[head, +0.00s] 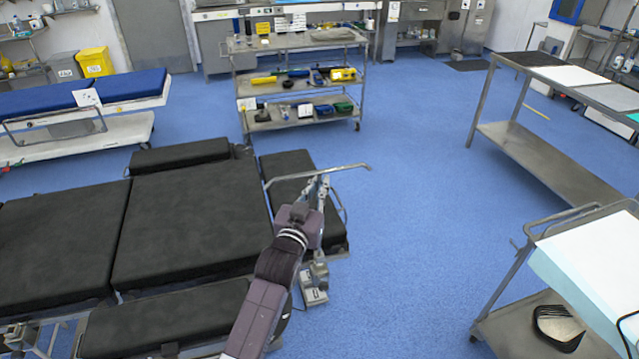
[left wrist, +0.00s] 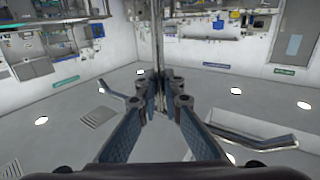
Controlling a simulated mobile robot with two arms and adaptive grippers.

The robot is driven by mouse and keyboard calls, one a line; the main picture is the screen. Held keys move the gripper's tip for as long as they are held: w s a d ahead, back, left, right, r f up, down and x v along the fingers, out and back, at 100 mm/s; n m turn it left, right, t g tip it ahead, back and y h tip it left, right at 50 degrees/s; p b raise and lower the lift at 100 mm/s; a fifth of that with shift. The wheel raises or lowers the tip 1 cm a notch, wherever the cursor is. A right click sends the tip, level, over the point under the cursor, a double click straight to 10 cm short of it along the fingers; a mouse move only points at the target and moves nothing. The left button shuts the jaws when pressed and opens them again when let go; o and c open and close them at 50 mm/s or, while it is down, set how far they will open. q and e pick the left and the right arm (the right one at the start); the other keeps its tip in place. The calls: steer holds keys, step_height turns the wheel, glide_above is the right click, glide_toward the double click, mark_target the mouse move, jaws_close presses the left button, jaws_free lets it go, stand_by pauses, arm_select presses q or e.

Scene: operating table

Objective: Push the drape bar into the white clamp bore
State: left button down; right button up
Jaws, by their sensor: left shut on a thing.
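The drape bar (head: 345,170) is a thin silver bar with a long top length and bent ends, at the right end of the black operating table (head: 190,225). My left gripper (head: 322,187) is shut on it near the middle of that length. In the left wrist view, the fingertips (left wrist: 162,92) close around an upright silver rod (left wrist: 158,35), part of the drape bar. Bent silver lengths show on both sides of the fingers. A grey-white block (head: 314,288) stands below the gripper, beside the table end; I cannot tell whether it is the white clamp. No bore is visible. My right gripper is out of view.
A steel cart (head: 300,127) with tools stands behind the table. A steel table (head: 545,165) and a trolley with a white top (head: 600,255) stand at the right. Blue floor (head: 420,240) lies clear between them and the operating table. A blue-topped stretcher (head: 120,88) is at far left.

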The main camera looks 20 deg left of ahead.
arm_select(q)
steer(key=c, duration=2)
jaws_free()
steer(key=shift+f, duration=0.15)
steer(key=s, duration=1.2)
